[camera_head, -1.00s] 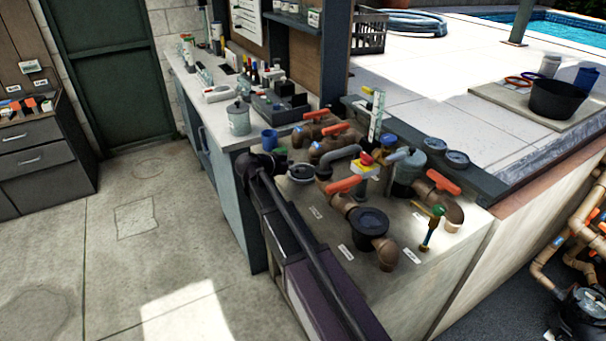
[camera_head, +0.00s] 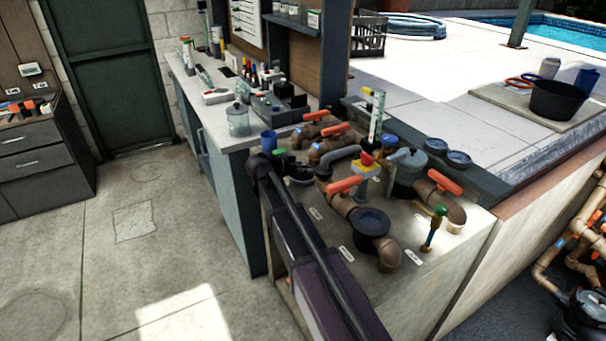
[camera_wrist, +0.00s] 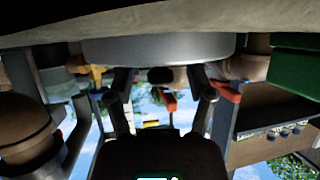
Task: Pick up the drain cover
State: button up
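The drain cover looks to be the wide grey round disc in the wrist view (camera_wrist: 160,48), close in front of my gripper (camera_wrist: 161,82). The wrist picture appears upside down, with the pale counter top along its upper edge. My two dark fingers stand apart at the disc's face, with a small dark piece between them. I cannot tell whether they touch the disc. In the head view my gripper (camera_head: 300,180) is low over the left part of the pipe-covered counter and hides most or all of the disc.
Brown pipes with orange-handled valves (camera_head: 345,184) crowd the counter to the right of my gripper. Two round discs (camera_head: 446,151) lie on the dark ledge. The floor at left is clear.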

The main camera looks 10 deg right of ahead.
grip_shut()
jog(key=shift+r, duration=0.15)
notch_tip(320, 180, up, 10)
jog(key=p, duration=1)
dwell(0.9)
notch_tip(320, 180, up, 7)
jog(key=p, duration=0.7)
send_over(303, 166)
notch_tip(303, 166, down, 7)
jog(key=b, duration=0.7)
jog(key=shift+s+f, duration=0.1)
jog(key=shift+f, duration=0.1)
jog(key=shift+r, duration=0.15)
dwell(2.3)
